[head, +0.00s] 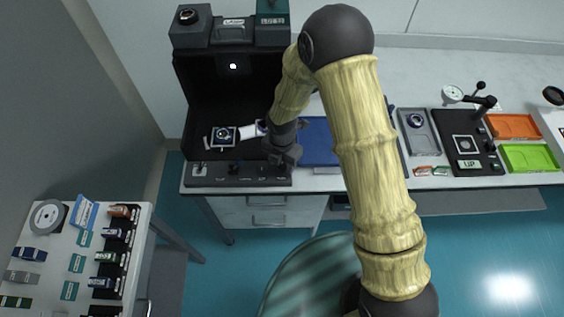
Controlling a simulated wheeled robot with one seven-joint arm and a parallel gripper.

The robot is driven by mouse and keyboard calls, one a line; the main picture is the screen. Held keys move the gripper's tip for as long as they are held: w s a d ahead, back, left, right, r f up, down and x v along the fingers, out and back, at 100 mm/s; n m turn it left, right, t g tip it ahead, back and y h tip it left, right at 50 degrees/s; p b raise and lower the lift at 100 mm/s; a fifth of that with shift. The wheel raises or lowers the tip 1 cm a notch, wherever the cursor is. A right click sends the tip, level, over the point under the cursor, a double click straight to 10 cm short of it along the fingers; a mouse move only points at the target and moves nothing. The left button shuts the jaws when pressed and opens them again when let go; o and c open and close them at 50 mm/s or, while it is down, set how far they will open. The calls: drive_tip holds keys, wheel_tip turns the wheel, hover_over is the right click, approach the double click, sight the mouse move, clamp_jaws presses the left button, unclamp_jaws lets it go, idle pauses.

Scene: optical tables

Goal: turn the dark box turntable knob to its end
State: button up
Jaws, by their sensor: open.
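The dark box (180,85) is a black open-fronted cabinet at the back left of the table. A watch-like item (222,137) lies inside it on the floor. A dark control strip (212,181) runs along its front edge with several small knobs and a pale switch. One dark knob (233,168) shows near the strip's middle; the labels are too small to read, so I cannot tell which is the turntable knob. My gripper (284,156) is open over the right end of the strip, pointing down. It hides part of that end, and any contact is unclear.
A blue mat (319,142) lies right of the box, partly behind my arm. A grey tray (421,146), a dark instrument board (462,165), an orange tray (514,126) and a green tray (531,157) stand further right. A side table (50,260) with small parts is at lower left.

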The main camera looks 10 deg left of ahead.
drive_tip(key=shift+f, duration=0.45)
drive_tip(key=shift+c, duration=0.4)
drive_tip(key=c, duration=0.9)
